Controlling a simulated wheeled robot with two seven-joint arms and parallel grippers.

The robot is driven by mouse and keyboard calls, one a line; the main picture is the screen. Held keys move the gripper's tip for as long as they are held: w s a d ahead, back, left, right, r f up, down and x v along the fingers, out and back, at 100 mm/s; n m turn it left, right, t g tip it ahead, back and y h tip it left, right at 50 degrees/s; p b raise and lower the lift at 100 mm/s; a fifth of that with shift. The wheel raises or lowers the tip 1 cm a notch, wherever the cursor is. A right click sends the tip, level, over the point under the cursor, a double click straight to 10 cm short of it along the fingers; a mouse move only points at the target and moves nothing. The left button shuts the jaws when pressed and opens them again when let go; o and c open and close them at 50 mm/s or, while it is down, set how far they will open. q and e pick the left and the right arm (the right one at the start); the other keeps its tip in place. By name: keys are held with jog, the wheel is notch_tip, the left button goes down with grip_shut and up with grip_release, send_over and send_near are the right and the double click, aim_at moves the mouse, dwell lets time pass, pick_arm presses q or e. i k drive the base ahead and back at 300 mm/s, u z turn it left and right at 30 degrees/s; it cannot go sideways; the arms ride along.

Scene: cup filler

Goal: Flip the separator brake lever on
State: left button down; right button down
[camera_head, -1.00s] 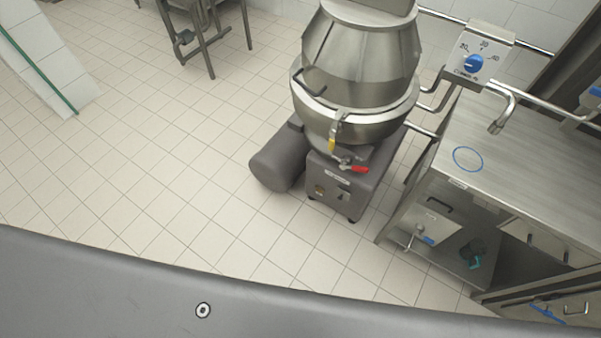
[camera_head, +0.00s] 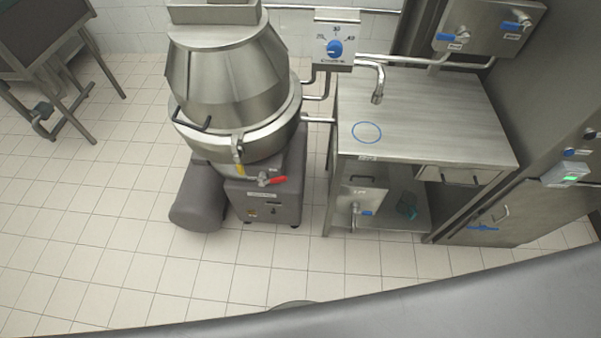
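The separator (camera_head: 233,85) is a large steel bowl machine on a dark grey base (camera_head: 262,207), left of centre in the head view. A lever with a red handle (camera_head: 273,181) sticks out to the right at the front of the base, just below the bowl. A yellow-tipped lever (camera_head: 239,167) hangs down at the bowl's front edge. I cannot tell from the picture which of them is the brake lever. Neither of my grippers is in view.
A steel counter (camera_head: 440,115) with a tap (camera_head: 377,92) and a blue ring mark stands right of the separator. A dial box (camera_head: 334,48) is on the wall behind. A grey motor (camera_head: 197,197) sits left of the base. Tiled floor (camera_head: 110,240) in front is clear.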

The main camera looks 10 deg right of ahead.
aim_at(262, 182)
jog(key=z, duration=0.15)
jog(key=i, duration=0.55)
jog(key=u, duration=1.4)
jog(key=k, duration=1)
jog(key=z, duration=1.85)
jog(key=i, duration=0.5)
jog(key=u, duration=0.1)
